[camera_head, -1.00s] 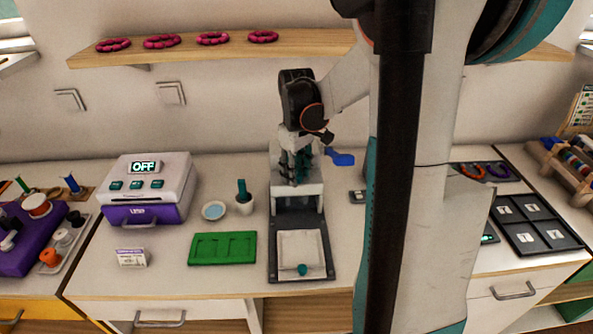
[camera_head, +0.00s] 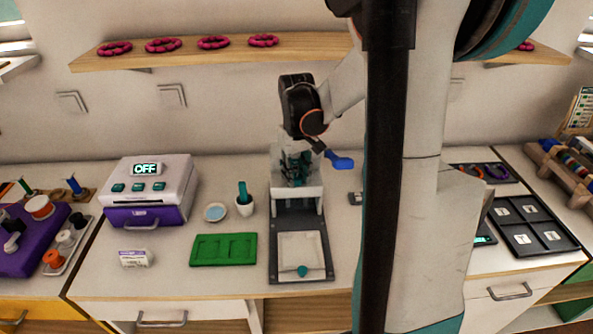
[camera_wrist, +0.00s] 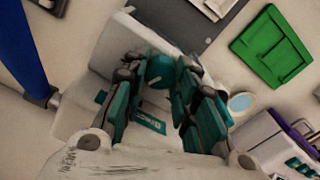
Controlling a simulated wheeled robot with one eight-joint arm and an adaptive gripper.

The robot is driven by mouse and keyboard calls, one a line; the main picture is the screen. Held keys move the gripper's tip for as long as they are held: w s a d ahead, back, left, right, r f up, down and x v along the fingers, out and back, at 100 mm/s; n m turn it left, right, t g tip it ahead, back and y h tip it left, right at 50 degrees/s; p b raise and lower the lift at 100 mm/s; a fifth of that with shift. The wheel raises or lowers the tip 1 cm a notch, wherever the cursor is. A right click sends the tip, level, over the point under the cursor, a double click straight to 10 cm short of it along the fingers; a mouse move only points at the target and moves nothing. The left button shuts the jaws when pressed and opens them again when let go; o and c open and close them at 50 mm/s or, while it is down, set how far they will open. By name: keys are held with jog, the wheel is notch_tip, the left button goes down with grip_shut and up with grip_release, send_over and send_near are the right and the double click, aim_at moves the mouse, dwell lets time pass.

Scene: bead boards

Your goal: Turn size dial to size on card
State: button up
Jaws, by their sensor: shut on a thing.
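The white press machine (camera_head: 310,198) stands mid-counter on a dark grey base, with a blue lever (camera_head: 342,162) at its right. My gripper (camera_head: 295,170) reaches down onto the top of this machine. In the wrist view, my gripper (camera_wrist: 160,92) has its teal finger pads on both sides of a round teal knob (camera_wrist: 160,68), apparently the size dial, and is shut on it. A small teal label (camera_wrist: 150,122) lies below the knob; its text is not readable. A small white card (camera_head: 135,258) with a purple strip stands at the left; its print is too small to read.
A white and purple box reading OFF (camera_head: 148,190) stands to the left. A dark sectioned tray (camera_head: 532,225) is at the right. My arm hides part of the counter.

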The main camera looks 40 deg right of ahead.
aim_at(296, 176)
jog(key=shift+m+p, duration=0.45)
jog(key=shift+m, duration=1.75)
jog(key=o, duration=1.1)
jog(key=shift+r, duration=0.15)
notch_tip(296, 176, up, 12)
jog(key=shift+f, duration=0.15)
